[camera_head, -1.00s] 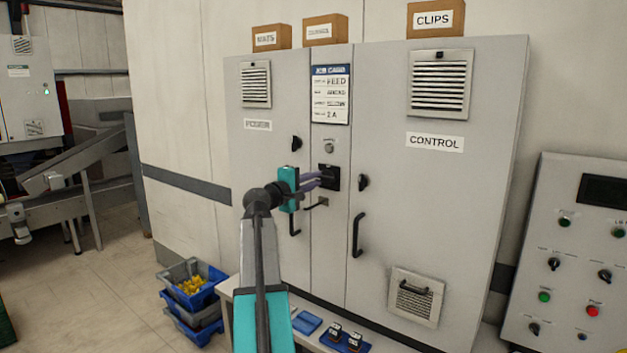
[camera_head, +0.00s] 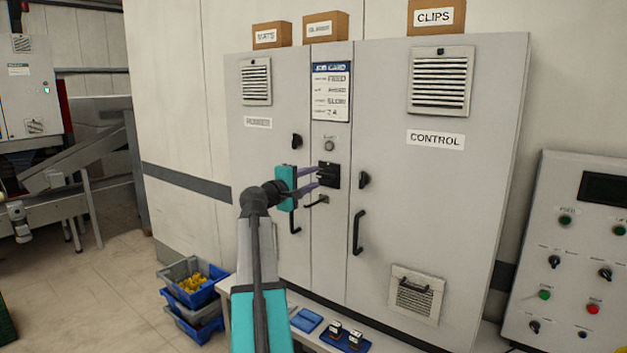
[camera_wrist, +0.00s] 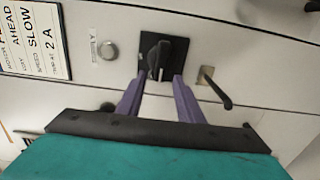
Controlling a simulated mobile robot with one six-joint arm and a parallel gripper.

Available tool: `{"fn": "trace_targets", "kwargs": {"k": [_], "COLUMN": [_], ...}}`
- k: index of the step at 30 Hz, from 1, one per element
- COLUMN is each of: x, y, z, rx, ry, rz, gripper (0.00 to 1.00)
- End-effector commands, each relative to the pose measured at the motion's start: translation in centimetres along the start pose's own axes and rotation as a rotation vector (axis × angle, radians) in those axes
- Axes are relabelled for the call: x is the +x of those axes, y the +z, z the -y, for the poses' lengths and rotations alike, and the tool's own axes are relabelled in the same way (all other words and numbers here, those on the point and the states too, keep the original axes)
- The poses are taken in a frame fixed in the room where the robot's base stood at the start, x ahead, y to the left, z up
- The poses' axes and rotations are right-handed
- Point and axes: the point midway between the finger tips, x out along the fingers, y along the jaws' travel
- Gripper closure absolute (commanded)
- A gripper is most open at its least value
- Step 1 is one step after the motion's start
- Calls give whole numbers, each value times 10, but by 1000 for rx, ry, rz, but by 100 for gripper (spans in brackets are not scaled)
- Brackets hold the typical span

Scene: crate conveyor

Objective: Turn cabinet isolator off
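The isolator is a black rotary handle on a square black plate (camera_head: 329,175), on the narrow middle panel of the grey cabinet (camera_head: 480,180). It also shows in the wrist view (camera_wrist: 160,56), where the handle runs roughly top to bottom, which is sideways across the cabinet. My gripper (camera_head: 318,177) is open in front of the isolator, its purple fingers apart and pointing at it. In the wrist view the fingertips (camera_wrist: 158,80) lie either side of the handle's near end. I see no clear contact, and the exact gap is hard to tell.
A small lever (camera_wrist: 216,90) sticks out just beside the isolator. A round button (camera_wrist: 107,50) and the job card (camera_head: 331,92) are above it. Door handles (camera_head: 358,232) project nearby. A low bench (camera_head: 285,322) with small parts stands below.

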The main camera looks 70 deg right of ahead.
Motion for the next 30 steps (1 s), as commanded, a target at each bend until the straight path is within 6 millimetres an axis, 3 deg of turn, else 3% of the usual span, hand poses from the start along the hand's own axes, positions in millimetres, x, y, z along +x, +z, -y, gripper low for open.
{"fn": "trace_targets", "kwargs": {"k": [21,30], "x": [-108,-126], "y": [1,1], "z": [2,1], "rx": [1,0], "ry": [-1,-1], "rz": [-2,0], "gripper": [66,66]}}
